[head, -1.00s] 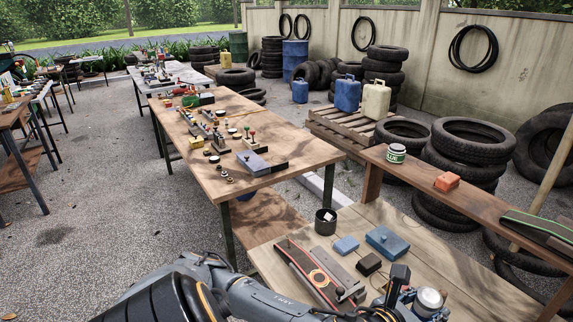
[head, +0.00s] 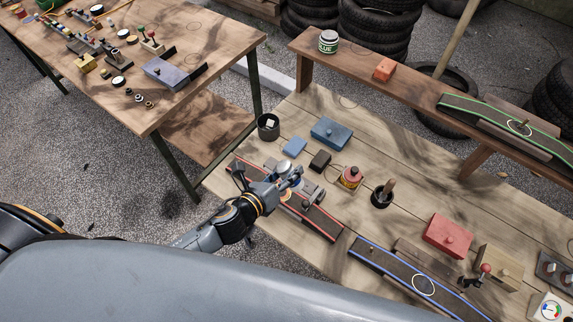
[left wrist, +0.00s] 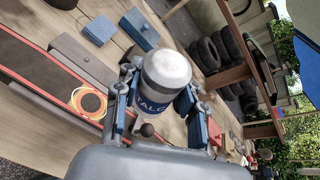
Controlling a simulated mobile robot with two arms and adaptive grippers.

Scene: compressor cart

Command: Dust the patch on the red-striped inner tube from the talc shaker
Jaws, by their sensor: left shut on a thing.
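The red-striped inner tube (head: 326,224) lies on the wooden bench beneath my left gripper, which hides its middle. In the left wrist view the tube (left wrist: 40,62) runs along the left, with an orange ring (left wrist: 88,102) marked around a spot on it; the patch itself is hard to make out. My left gripper (head: 287,180) is shut on the talc shaker, above the tube. No powder is seen falling. My right gripper is not in view.
Near the tube are a blue box (head: 331,131), a dark block (head: 320,160), a red-capped jar (head: 350,178) and a black pot with a handle (head: 382,195). A blue-striped tube (head: 410,278) lies to the right. A green-striped tube (head: 500,122) lies on the raised shelf.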

